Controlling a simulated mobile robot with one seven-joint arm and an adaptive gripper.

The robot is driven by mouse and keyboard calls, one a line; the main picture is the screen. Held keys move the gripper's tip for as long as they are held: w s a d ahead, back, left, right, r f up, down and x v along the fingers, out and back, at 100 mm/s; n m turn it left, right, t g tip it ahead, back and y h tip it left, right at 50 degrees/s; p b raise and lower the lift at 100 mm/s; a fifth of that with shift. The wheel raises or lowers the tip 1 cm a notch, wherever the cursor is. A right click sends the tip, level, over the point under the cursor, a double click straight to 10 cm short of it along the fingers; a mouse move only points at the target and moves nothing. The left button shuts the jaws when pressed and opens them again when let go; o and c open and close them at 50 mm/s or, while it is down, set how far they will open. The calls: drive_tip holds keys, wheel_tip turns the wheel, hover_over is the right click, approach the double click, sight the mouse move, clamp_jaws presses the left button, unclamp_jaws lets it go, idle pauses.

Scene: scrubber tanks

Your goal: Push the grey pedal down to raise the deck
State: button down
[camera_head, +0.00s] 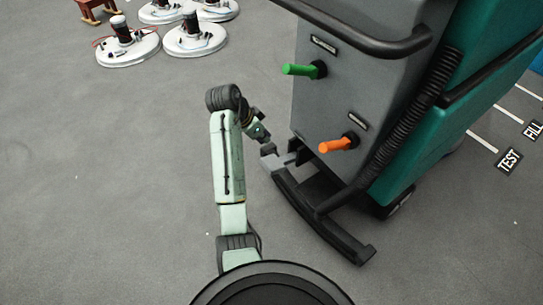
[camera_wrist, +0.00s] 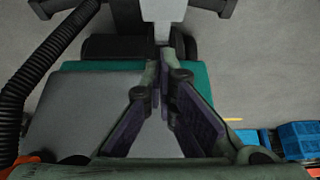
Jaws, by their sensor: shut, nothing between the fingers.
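The grey pedal (camera_head: 279,161) sticks out low at the rear of the grey and teal scrubber machine (camera_head: 340,90), beside the black curved squeegee bar (camera_head: 318,218). My gripper (camera_head: 267,149) is right above the pedal's outer end in the head view, pointing down. I cannot tell whether it touches the pedal. In the wrist view my gripper (camera_wrist: 164,56) has its fingertips together with nothing between them. A pale grey bar (camera_wrist: 161,10) lies just beyond the tips and looks like the pedal.
A green lever (camera_head: 298,70) and an orange lever (camera_head: 335,145) stick out of the machine's rear, near my arm. A black ribbed hose (camera_head: 415,110) runs down its side. Several round white floor machines (camera_head: 195,38) stand at the back. The floor at left is clear.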

drive_tip(key=shift+s, duration=0.1)
drive_tip(key=shift+d+f, duration=0.1)
hover_over(267, 167)
drive_tip(key=w+d, duration=0.2)
drive_tip(key=d, duration=0.1)
wheel_tip(267, 167, down, 8)
drive_tip(key=shift+f, duration=0.15)
drive_tip(key=f, duration=0.2)
drive_tip(key=shift+a+f+p, duration=0.2)
drive_tip(key=shift+f+p, duration=0.1)
drive_tip(key=shift+s+a+f, duration=0.1)
drive_tip(key=shift+a+f, duration=0.05)
drive_tip(key=shift+f, duration=0.3)
drive_tip(key=shift+s+a+f, duration=0.1)
drive_tip(key=shift+f, duration=0.3)
drive_tip(key=shift+s+a+f+t+h+b, duration=0.25)
drive_tip(key=shift+f+h+b, duration=0.2)
drive_tip(key=shift+f+b, duration=0.25)
drive_tip(key=shift+s+a+f+t+h+b, duration=0.2)
drive_tip(key=shift+a+f+t+h+b, duration=0.15)
drive_tip(key=shift+f+b, duration=0.3)
drive_tip(key=shift+s+a+f+t+h+b, duration=0.25)
drive_tip(key=shift+f+h+b, duration=0.25)
drive_tip(key=shift+f+b, duration=0.2)
drive_tip(key=shift+s+a+f+b, duration=0.1)
drive_tip(key=shift+a+f+b, duration=0.1)
drive_tip(key=shift+f+b, duration=0.75)
drive_tip(key=shift+s+a+f+b, duration=0.15)
drive_tip(key=shift+f+b, duration=0.35)
drive_tip(key=shift+f, duration=0.85)
